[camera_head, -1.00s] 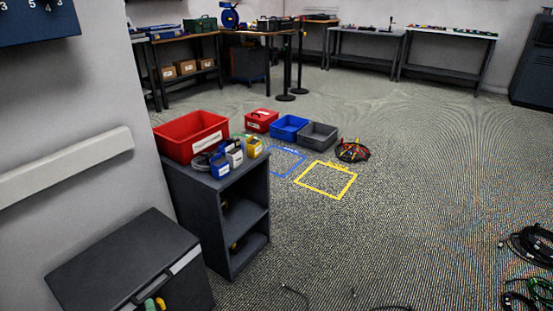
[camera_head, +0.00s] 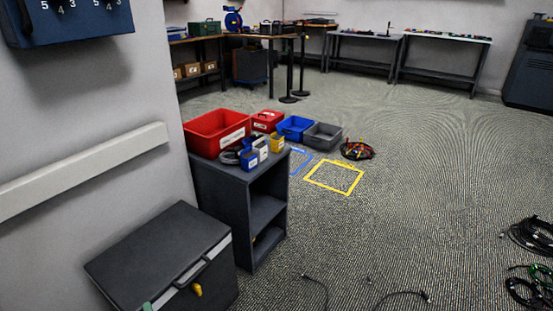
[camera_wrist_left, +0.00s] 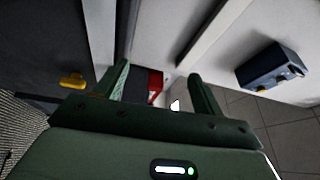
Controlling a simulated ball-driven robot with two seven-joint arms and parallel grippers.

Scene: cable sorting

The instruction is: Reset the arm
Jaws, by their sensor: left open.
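My left gripper (camera_wrist_left: 162,82) is open, with its two green fingers spread and nothing between them touching either one. A green tip, likely of this gripper, just shows at the bottom edge of the head view (camera_head: 147,306), in front of the dark chest (camera_head: 160,255). A yellow latch (camera_head: 197,290) is on the chest's front; a yellow piece (camera_wrist_left: 72,80) also shows left of the fingers in the wrist view. My right gripper is not in view.
A dark shelf unit (camera_head: 268,207) holds a red bin (camera_head: 215,130) and small labelled boxes. Blue (camera_head: 294,127) and grey (camera_head: 322,136) bins stand behind it. Cables (camera_head: 530,236) lie on the floor at right. A wall rail (camera_head: 85,170) is at left.

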